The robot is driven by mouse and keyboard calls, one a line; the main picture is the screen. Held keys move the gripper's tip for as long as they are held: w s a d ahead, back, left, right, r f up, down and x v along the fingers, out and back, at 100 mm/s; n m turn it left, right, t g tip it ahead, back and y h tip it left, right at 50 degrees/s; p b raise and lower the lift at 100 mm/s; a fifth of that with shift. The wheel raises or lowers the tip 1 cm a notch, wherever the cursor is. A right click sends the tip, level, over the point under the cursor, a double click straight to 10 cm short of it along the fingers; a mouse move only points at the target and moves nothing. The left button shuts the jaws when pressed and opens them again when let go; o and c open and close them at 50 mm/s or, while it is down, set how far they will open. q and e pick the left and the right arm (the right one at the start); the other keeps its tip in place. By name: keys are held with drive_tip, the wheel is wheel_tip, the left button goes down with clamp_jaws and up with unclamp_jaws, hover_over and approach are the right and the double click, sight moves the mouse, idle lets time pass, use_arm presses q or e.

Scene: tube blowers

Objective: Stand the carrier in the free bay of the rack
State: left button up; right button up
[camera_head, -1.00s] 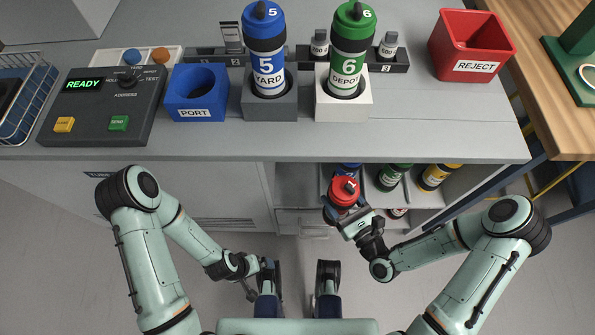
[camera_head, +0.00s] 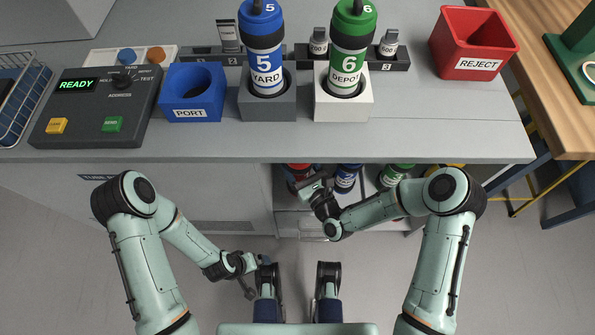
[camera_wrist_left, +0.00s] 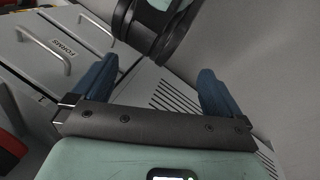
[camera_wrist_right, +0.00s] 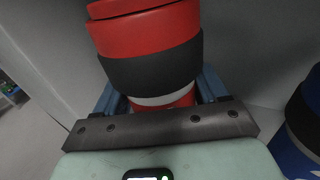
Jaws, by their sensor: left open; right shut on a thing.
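The red carrier (camera_wrist_right: 145,35) with a black band fills the upper middle of the right wrist view. My right gripper (camera_wrist_right: 160,95) is shut on it, with a blue finger on each side. In the head view a little of the red carrier (camera_head: 299,171) shows under the counter's front edge, left of the blue carrier (camera_head: 346,179), with my right gripper (camera_head: 308,186) at it. The counter hides most of the rack (camera_head: 371,190) and the carrier's base, so I cannot tell whether it is seated. My left gripper (camera_wrist_left: 155,88) is open and empty.
The dark blue carrier (camera_wrist_right: 301,130) is close on the right in the right wrist view. Carriers 5 (camera_head: 264,55) and 6 (camera_head: 350,60) stand on the counter (camera_head: 430,130).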

wheel_tip(320, 180, down, 5)
drive_tip(key=shift+a+f+b, duration=0.1)
drive_tip(key=shift+b, duration=0.6)
drive_tip(key=shift+w+a+f, duration=0.1)
drive_tip(key=shift+w+f, duration=0.05)
use_arm(q)
drive_tip(key=w+f, duration=0.1)
drive_tip(key=w+a+f, duration=0.1)
drive_tip(key=shift+w+a+t+y, duration=0.15)
drive_tip(key=shift+w+t+y, duration=0.15)
drive_tip(key=shift+t, duration=0.1)
use_arm(e)
drive_tip(key=o, duration=1.8)
drive_tip(key=shift+f, duration=0.1)
drive_tip(key=shift+c, duration=0.2)
use_arm(q)
drive_tip(key=shift+w, duration=0.1)
